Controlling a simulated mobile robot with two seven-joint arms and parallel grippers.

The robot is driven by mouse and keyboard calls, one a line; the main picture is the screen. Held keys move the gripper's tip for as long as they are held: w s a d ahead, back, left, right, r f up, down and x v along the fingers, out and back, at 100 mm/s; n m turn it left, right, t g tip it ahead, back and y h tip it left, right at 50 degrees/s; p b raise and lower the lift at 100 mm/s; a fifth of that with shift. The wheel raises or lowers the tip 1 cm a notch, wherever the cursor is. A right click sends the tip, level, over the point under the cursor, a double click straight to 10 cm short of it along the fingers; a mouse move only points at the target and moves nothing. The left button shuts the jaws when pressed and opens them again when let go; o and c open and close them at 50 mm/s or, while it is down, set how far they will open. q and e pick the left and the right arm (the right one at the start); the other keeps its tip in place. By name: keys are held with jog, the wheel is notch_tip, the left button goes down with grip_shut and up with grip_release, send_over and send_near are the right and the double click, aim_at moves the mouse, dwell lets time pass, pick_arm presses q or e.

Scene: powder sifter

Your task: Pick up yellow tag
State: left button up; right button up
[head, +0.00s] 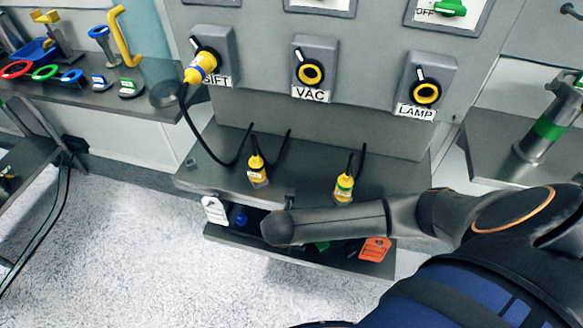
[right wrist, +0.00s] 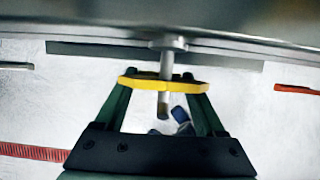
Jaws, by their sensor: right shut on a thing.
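The yellow tag (right wrist: 140,83) shows in the right wrist view as a thin yellow band seen edge-on. A metal peg (right wrist: 166,64) runs down past its middle from a plate edge above; I cannot tell whether the tag still hangs on it. My right gripper (right wrist: 162,79) has green fingers at both ends of the tag and is shut on it. In the head view my right arm reaches in from the right to the front of the shelf and hides the gripper and the yellow tag. My left gripper is in neither view.
Yellow connectors (head: 257,170) with cables stand on the shelf. A blue object (right wrist: 180,116) lies beyond my fingers.

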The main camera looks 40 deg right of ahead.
jog(key=shift+c, duration=0.6)
jog(key=s+a, duration=1.1)
jog(key=a, duration=0.2)
jog(key=shift+s+a+r, duration=0.3)
jog(key=shift+s+a, duration=0.05)
jog(key=shift+a, duration=0.05)
jog(key=shift+d, duration=0.1)
